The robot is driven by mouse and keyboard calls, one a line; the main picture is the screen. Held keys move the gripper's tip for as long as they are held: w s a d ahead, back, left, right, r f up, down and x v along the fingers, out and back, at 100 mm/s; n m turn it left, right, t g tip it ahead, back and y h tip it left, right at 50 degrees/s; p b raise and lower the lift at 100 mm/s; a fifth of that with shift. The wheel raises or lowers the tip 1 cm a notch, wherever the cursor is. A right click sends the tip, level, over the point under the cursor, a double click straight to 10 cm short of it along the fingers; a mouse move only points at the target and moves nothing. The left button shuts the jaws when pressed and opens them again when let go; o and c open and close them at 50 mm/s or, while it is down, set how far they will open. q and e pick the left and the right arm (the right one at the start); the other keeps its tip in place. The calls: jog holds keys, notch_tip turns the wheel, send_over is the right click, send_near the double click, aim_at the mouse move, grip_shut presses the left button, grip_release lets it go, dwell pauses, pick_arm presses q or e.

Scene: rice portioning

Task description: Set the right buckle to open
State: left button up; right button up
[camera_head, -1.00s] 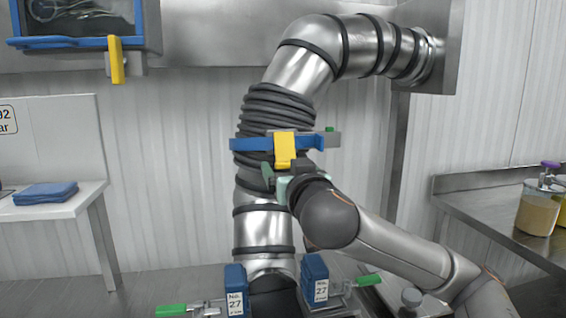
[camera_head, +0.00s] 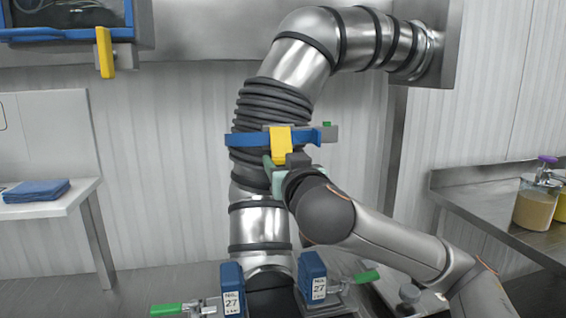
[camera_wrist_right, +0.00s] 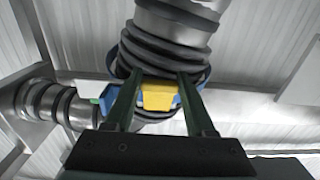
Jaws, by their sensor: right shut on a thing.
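A blue band with a yellow buckle (camera_head: 281,143) sits around the black ribbed sleeve of the steel pipe; the buckle also shows in the wrist view (camera_wrist_right: 158,96). My right gripper (camera_head: 277,163) reaches up to the buckle from below. In the wrist view its two green fingers (camera_wrist_right: 160,84) stand on either side of the yellow buckle and are shut on it. Part of the fingers is hidden behind my wrist in the head view. Lower down, two toggle clamps with green handles lie left (camera_head: 166,309) and right (camera_head: 367,277) of the pipe. My left gripper is out of view.
Two blue blocks marked 27 (camera_head: 232,289) (camera_head: 312,277) stand by the pipe's foot. A side table (camera_head: 75,198) with folded blue cloths (camera_head: 37,190) is at left. A steel counter (camera_head: 490,205) with jars (camera_head: 535,208) is at right. A blue-framed cabinet (camera_head: 70,34) hangs upper left.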

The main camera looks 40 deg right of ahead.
grip_shut()
jog(key=shift+d, duration=0.1)
dwell(0.4)
